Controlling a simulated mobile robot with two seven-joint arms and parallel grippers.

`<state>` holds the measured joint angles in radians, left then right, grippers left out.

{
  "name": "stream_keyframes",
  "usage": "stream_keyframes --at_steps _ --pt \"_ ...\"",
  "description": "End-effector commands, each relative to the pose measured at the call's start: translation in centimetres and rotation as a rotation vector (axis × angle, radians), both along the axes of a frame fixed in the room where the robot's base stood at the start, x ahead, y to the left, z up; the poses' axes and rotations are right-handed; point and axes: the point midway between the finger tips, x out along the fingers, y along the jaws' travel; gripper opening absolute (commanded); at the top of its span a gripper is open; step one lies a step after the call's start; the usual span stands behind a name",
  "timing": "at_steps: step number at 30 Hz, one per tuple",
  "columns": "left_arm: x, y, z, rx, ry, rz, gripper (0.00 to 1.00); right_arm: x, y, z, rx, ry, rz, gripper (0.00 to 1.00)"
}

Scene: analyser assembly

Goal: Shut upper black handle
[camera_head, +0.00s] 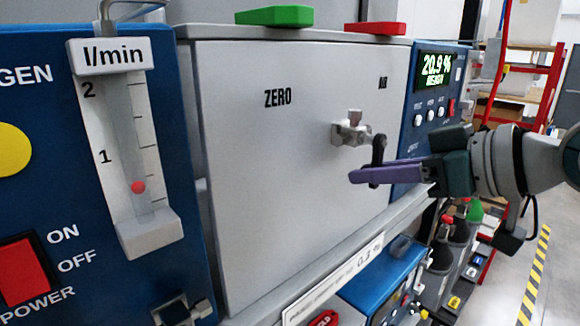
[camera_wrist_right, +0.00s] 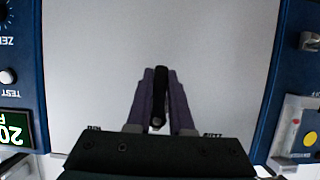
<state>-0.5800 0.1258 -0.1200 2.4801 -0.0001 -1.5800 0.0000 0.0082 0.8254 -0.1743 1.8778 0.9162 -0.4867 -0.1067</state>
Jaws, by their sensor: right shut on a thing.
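The upper black handle (camera_head: 378,150) sits at the silver valve fitting (camera_head: 350,131) on the front of the grey ZERO/AIR panel (camera_head: 290,190). My right gripper (camera_head: 358,176) comes in from the right with its purple fingers at the handle, whose upper end sticks up above them. In the right wrist view the black handle (camera_wrist_right: 159,92) lies lengthwise between the two purple fingers of my right gripper (camera_wrist_right: 160,75), which are closed on it. The part of the handle between the fingers is hidden in the head view. My left gripper is not in view.
A blue panel with a flow meter (camera_head: 140,150) and a red power switch (camera_head: 25,270) stands at the left. A blue display unit (camera_head: 436,70) is right of the grey panel. Green (camera_head: 275,16) and red (camera_head: 376,28) blocks are on top. A lower blue unit (camera_head: 375,285) sits below.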

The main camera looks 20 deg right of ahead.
Motion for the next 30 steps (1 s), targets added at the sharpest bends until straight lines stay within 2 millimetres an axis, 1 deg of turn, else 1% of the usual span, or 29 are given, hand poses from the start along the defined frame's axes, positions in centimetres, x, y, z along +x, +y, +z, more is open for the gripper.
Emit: stream_keyframes --at_steps 2,3,9,11,20,23,30 --pt "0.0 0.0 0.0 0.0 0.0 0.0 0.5 0.0 0.0 0.0 0.0 -0.002 -0.001 0.0" --pt "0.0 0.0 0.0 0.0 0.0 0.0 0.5 0.0 0.0 0.0 0.0 -0.002 -0.001 0.22" --pt "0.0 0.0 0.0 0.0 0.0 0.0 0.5 0.0 0.0 0.0 -0.001 -0.001 -0.001 0.45" --pt "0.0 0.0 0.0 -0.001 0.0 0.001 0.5 0.0 0.0 0.0 -0.001 -0.001 -0.001 0.5" --pt "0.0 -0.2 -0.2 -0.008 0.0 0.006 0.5 -0.2 -0.1 0.0 -0.002 -0.001 -0.001 0.5" --pt "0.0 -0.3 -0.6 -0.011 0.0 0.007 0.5 -0.8 -0.5 0.0 -0.003 0.0 -0.002 0.5" --pt "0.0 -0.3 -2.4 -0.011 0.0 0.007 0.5 -3.8 -1.6 1.0 -0.006 0.003 0.0 0.5"
